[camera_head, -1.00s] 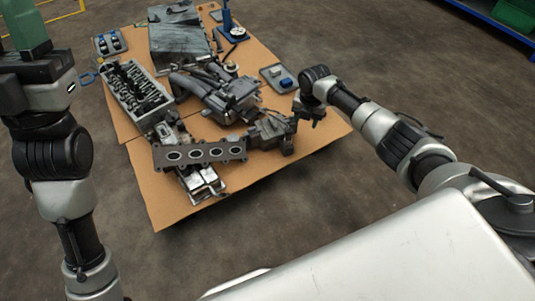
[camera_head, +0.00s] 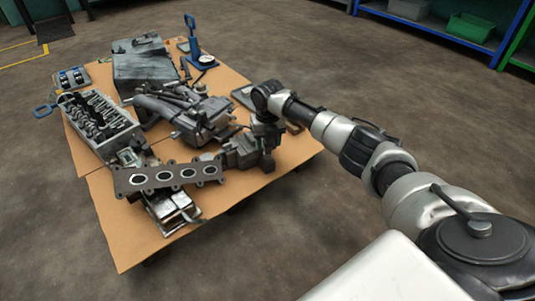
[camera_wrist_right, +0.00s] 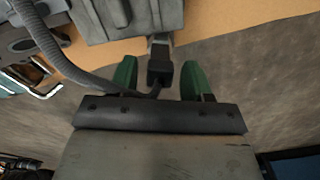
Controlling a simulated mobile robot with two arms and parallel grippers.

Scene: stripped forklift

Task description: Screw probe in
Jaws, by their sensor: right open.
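In the right wrist view, the two green fingers of my right gripper (camera_wrist_right: 160,78) stand apart on either side of a small black plug-like piece (camera_wrist_right: 160,68), which appears to be the probe. There seems to be a gap between it and each finger. A dark cable runs from it to the left. Its far end meets a grey housing (camera_wrist_right: 120,18); how deep it sits I cannot tell. In the head view my right gripper (camera_head: 267,160) is at the right side of the parts, and the probe is hidden or too small to see there. My left gripper is out of view.
The cardboard-brown tabletop (camera_head: 120,235) carries a cylinder head (camera_head: 98,122), a flat gasket with round holes (camera_head: 168,176), a manifold assembly (camera_head: 195,115), a large grey block (camera_head: 143,62) and a blue stand (camera_head: 194,40). Shelving (camera_head: 440,28) stands far off. The floor to the right is clear.

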